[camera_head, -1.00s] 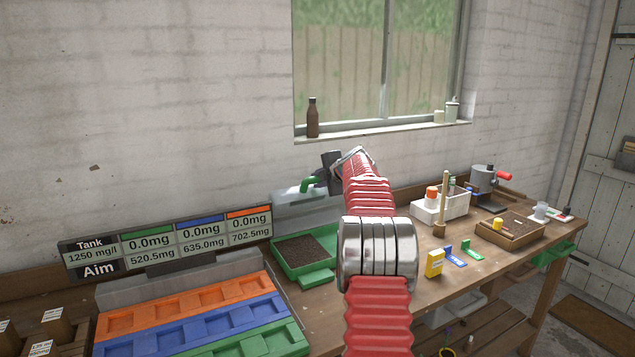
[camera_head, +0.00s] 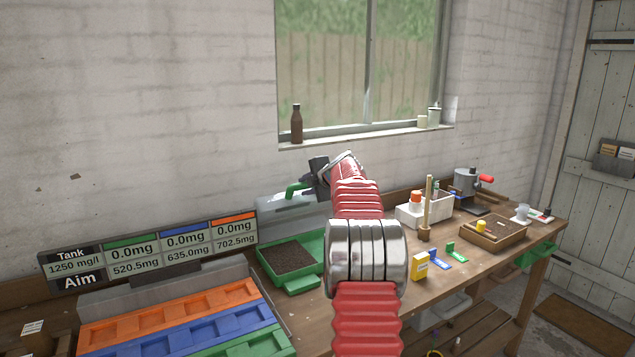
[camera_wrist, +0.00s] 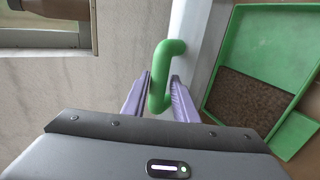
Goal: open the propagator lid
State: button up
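The propagator is a green tray (camera_head: 304,283) of dark soil on the bench, and it also shows in the wrist view (camera_wrist: 262,45). Its pale, see-through lid (camera_head: 268,213) stands raised at the tray's back, near the wall. The soil is uncovered. The lid's green bent handle (camera_head: 293,188) points out at the top. My gripper (camera_head: 312,180) is at this handle. In the wrist view my gripper's purple fingers (camera_wrist: 160,88) lie close on both sides of the handle (camera_wrist: 158,85) and look shut on it. My red arm hides the tray's right part.
A dose board (camera_head: 150,250) and orange, blue and green trays (camera_head: 190,318) stand at the left. Right of my arm are small packets (camera_head: 420,266), a wooden dibber (camera_head: 426,215), a white caddy (camera_head: 405,212) and a wooden tray (camera_head: 490,242). A brown bottle (camera_head: 297,125) stands on the windowsill above.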

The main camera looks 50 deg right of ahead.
jog(key=v, duration=1.2)
jog(key=shift+a, duration=0.2)
jog(key=shift+r, duration=0.1)
